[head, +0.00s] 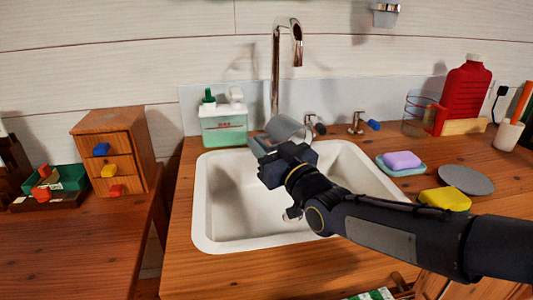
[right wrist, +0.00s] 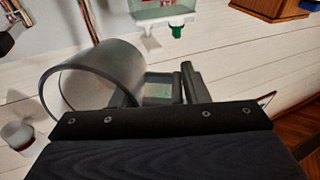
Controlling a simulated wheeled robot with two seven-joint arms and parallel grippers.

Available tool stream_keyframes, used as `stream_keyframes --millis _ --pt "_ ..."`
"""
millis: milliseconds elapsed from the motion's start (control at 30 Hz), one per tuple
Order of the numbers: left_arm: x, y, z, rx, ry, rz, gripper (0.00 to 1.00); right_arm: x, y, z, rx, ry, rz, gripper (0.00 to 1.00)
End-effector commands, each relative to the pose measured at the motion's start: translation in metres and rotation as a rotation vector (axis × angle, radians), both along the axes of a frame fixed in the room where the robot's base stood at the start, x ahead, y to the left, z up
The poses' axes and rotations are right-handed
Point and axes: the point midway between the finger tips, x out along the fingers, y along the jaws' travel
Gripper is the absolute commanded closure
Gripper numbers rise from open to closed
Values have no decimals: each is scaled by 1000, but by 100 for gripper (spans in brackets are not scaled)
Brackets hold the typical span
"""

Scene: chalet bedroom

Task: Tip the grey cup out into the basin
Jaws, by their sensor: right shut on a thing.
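The grey cup (head: 285,129) is above the back part of the white basin (head: 212,215), below the tap spout. My right gripper (head: 268,150) is shut on it and holds it clear of the basin floor. The cup looks tilted well over on its side. In the right wrist view the cup (right wrist: 103,72) shows its round open end beside the gripper fingers (right wrist: 157,90). Whether anything is inside it or falling out cannot be told. The visible basin floor looks empty. My left gripper is not in view.
The chrome tap (head: 276,70) rises behind the cup. A green soap dispenser (head: 222,122) stands at the basin's back left. To the right are a purple soap on a dish (head: 402,161), a yellow sponge (head: 446,199), a grey disc (head: 466,180) and a red bottle (head: 465,95).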

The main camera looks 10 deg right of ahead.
Motion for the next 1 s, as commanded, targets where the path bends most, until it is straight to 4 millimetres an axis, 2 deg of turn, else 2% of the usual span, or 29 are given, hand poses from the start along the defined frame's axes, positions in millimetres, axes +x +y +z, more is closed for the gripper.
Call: stream_keyframes --millis 33,600,1000 --pt "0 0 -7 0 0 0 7 -1 -1 -1 6 -15 0 95" --pt "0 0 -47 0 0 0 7 -7 -3 20 66 -147 0 95" --pt "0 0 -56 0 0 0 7 -10 -5 34 88 -199 0 95"
